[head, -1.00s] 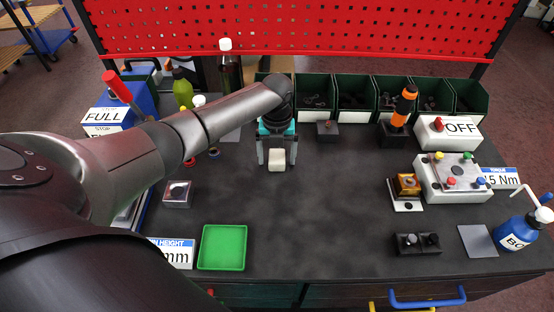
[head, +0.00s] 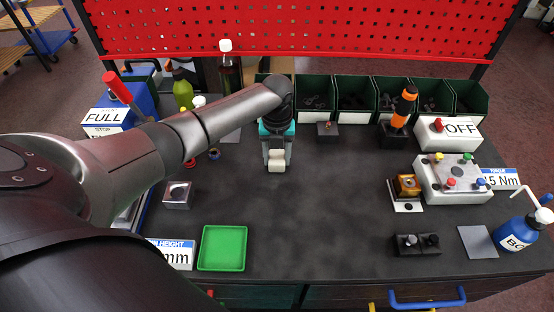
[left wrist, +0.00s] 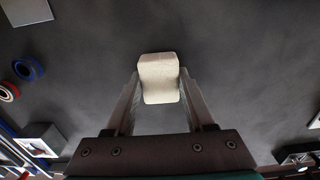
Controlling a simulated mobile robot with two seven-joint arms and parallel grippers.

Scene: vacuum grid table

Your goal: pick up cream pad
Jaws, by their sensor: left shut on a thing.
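The cream pad (head: 276,166) is a small pale block near the back middle of the dark table. My left gripper (head: 277,158) is over it, pointing down, with its fingers on either side of the pad. In the left wrist view the cream pad (left wrist: 159,78) sits between the two fingertips of my left gripper (left wrist: 160,88), and the gripper is shut on it. I cannot tell whether the pad still touches the table. My right gripper does not show.
A green tray (head: 222,248) lies at the front left and a small metal block (head: 177,195) behind it. Green bins (head: 358,97) line the back. A white button box (head: 453,178) and a blue bottle (head: 520,230) stand at the right. The table's middle is clear.

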